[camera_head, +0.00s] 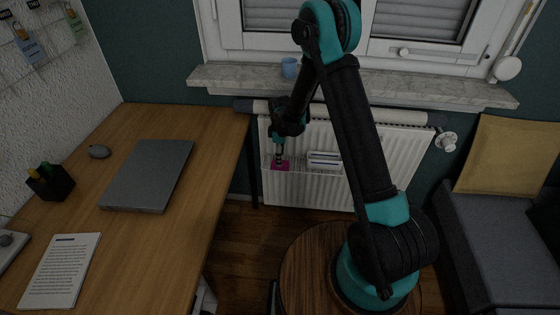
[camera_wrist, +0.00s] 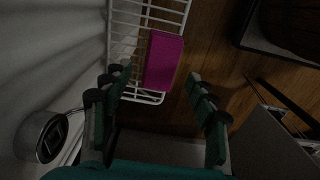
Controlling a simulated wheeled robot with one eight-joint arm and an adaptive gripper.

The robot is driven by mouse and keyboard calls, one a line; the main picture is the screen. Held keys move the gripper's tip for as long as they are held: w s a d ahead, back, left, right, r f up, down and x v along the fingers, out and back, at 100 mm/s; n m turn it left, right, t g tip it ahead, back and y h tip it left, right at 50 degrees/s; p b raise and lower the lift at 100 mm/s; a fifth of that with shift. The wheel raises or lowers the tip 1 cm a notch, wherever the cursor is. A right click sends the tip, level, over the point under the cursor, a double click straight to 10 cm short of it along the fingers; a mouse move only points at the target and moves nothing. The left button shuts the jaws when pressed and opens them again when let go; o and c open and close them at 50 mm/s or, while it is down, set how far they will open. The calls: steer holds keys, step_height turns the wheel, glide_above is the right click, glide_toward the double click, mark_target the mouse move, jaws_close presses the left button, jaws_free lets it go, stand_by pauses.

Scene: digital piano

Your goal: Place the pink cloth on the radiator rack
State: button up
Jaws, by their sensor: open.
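The pink cloth (camera_wrist: 164,61) lies flat on the end of the white wire radiator rack (camera_wrist: 127,30), with its right edge along the rack's side. In the head view the cloth (camera_head: 281,166) is a small magenta patch at the left end of the rack (camera_head: 307,169), in front of the white radiator (camera_head: 380,150). My gripper (camera_wrist: 159,75) is open, with one finger on each side of the cloth's near part in the wrist view. The fingers look apart from the cloth. In the head view my gripper (camera_head: 279,152) is just above the cloth, and its fingertips are hard to make out.
A folded white item (camera_head: 325,159) sits on the rack to the right. A desk (camera_head: 190,240) with a laptop (camera_head: 150,175) stands at the left. The marble sill (camera_head: 440,90) with a blue cup (camera_head: 290,68) is above the radiator. A grey seat (camera_head: 495,235) is at the right.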

step_height(320, 180, up, 9)
steer(key=shift+r, duration=0.15)
steer(key=s+d+r+m+t, duration=0.1)
steer(key=s+d+r+m, duration=0.45)
steer(key=d, duration=0.25)
steer(key=s+d+r+m+t, duration=0.1)
steer(key=s+d+r+m, duration=0.4)
steer(key=d, duration=0.4)
steer(key=s+d+m+t, duration=0.1)
steer(key=s+d+m, duration=0.2)
steer(key=s, duration=0.5)
steer(key=s+d+m+t, duration=0.1)
steer(key=s+d+m, duration=0.3)
steer(key=s, duration=0.5)
steer(key=shift+d, duration=1)
steer(key=shift+f, duration=0.1)
